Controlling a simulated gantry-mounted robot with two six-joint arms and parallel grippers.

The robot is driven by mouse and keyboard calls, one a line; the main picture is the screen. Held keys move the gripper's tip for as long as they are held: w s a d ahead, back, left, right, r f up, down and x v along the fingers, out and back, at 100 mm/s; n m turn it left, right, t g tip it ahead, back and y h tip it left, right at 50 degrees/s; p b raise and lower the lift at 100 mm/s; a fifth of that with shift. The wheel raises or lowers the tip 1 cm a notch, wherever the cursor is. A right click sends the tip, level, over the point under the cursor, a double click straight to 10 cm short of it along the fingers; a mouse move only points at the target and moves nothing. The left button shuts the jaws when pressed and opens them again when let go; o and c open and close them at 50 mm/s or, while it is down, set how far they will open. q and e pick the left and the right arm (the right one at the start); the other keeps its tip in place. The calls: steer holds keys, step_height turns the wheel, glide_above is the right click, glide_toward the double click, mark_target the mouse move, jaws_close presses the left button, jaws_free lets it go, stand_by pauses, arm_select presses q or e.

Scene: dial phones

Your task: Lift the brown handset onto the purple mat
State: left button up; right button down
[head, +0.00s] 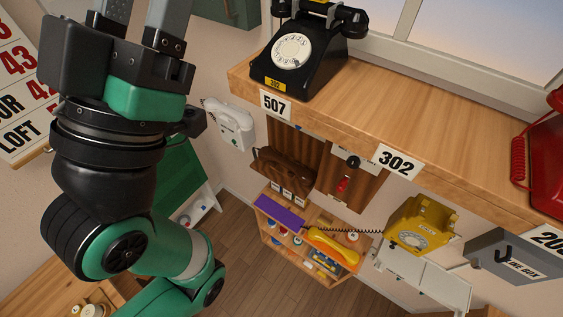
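A purple mat (279,211) lies on top of the low wooden shelf unit, and its visible part is bare. A dark brown telephone-like object (283,172) is above and behind the mat; whether a separate handset rests on it is too small to tell. My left gripper (139,18) is at the top left, far from both, with its two grey fingers pointing up out of the picture. A gap shows between the fingers with nothing in it, but their tips are cut off. My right gripper is not in view.
A yellow handset (333,249) lies right of the mat, its cord running toward a yellow phone (421,224). A black phone (305,52) stands on the upper wooden shelf (440,130), which overhangs the area. A white wall phone (232,125) hangs left. A grey line box (516,256) is at right.

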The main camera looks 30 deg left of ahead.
arm_select(q)
steer(key=shift+o, duration=0.2)
stand_by(0.3)
steer(key=o, duration=0.5)
